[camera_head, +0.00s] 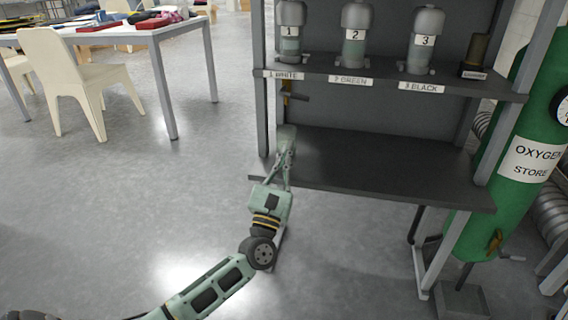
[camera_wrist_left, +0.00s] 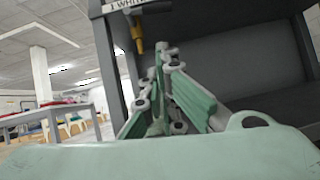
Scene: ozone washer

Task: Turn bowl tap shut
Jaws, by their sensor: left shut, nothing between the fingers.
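A brass tap (camera_head: 287,94) with a dark lever hangs under the left end of the upper shelf, near the label "1 WHITE". It also shows in the left wrist view (camera_wrist_left: 138,40), up and left of the fingertips. I cannot tell from its look whether it is the bowl tap. My left gripper (camera_head: 286,140) is shut and empty at the left front of the rack, below the tap and apart from it. Its closed fingers fill the middle of the left wrist view (camera_wrist_left: 164,62). My right gripper is not in view.
The rack's lower shelf (camera_head: 390,165) is bare. Numbered bottles (camera_head: 354,38) stand on the upper shelf (camera_head: 330,70). A green oxygen cylinder (camera_head: 510,205) with a brass valve (camera_head: 495,242) stands at right. A white table (camera_head: 135,35) and chair (camera_head: 72,75) are at left, with open floor between.

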